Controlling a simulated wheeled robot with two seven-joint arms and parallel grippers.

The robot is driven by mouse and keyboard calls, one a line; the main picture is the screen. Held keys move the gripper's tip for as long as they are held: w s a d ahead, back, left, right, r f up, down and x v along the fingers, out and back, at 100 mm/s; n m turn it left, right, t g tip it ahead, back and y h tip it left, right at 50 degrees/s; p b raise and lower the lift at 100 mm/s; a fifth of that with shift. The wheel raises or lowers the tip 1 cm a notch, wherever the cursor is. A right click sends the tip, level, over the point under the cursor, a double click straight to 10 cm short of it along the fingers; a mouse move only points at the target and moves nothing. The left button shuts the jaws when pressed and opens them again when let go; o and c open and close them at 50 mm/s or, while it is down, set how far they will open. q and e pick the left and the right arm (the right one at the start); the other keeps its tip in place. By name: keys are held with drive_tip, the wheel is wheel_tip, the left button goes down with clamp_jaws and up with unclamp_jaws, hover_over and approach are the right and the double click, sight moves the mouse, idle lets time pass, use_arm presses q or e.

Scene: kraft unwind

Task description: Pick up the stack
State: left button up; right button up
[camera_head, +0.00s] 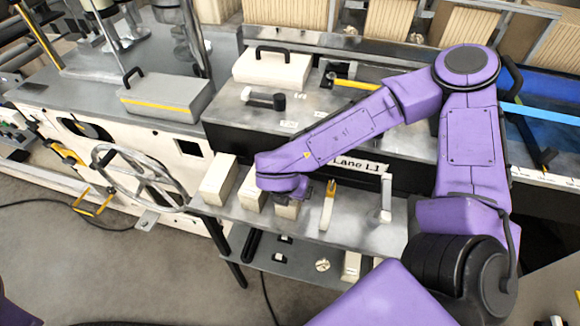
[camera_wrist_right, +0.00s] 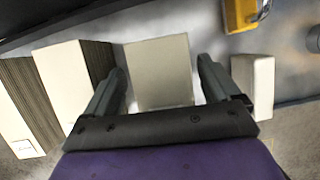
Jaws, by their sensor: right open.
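Pale cream block-like stacks stand in a row on the metal shelf (camera_head: 350,227). The left one (camera_head: 218,181) and the one beside it (camera_head: 250,192) show clearly in the head view. A third stack (camera_head: 287,210) is partly hidden under my right gripper (camera_head: 291,196). In the right wrist view my right gripper (camera_wrist_right: 162,95) is open, with one finger on each side of a pale stack (camera_wrist_right: 158,72). I cannot tell if the fingers touch it. My left gripper is not in view.
In the wrist view other pale stacks stand close at the left (camera_wrist_right: 68,85) and a pale block at the right (camera_wrist_right: 254,84). A yellow item (camera_head: 328,206) and a white upright piece (camera_head: 386,198) stand further right on the shelf. A handwheel (camera_head: 140,175) is at the left.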

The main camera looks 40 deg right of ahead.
drive_tip(key=shift+w+d+f, duration=0.25)
drive_tip(key=shift+f, duration=0.35)
drive_tip(key=shift+d+f, duration=0.1)
drive_tip(key=shift+s+r, duration=0.2)
drive_tip(key=shift+s, duration=0.2)
drive_tip(key=shift+c, duration=0.6)
drive_tip(key=shift+w, duration=0.15)
drive_tip(key=c, duration=1)
